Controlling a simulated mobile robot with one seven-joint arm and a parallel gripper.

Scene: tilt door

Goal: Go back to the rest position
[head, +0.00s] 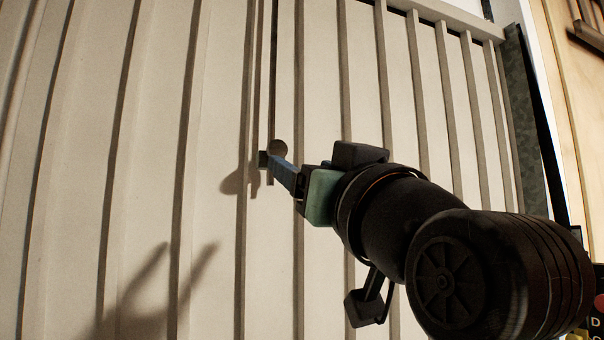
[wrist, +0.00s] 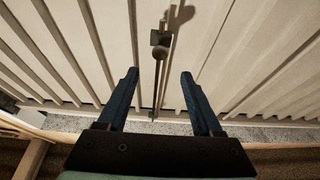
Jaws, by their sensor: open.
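My gripper (head: 272,160) is in front of the cream, ribbed tilt door (head: 215,100). In the wrist view my gripper (wrist: 160,73) shows two blue fingers spread apart with nothing held between them. A round knob (wrist: 160,52) on a dark bracket (wrist: 160,37) appears in the gap just past the fingertips. In the head view the knob (head: 279,147) shows right by the fingertips. I cannot tell whether a finger touches it. A thin vertical rod runs along the door at the knob; the fingers hide part of the hardware in the head view.
A dark post (head: 525,120) and a wooden wall (head: 575,100) stand at the right, past the door's edge. A grey speckled floor strip (wrist: 240,132) runs along the door's foot. The shadow of two spread fingers falls on the door at lower left.

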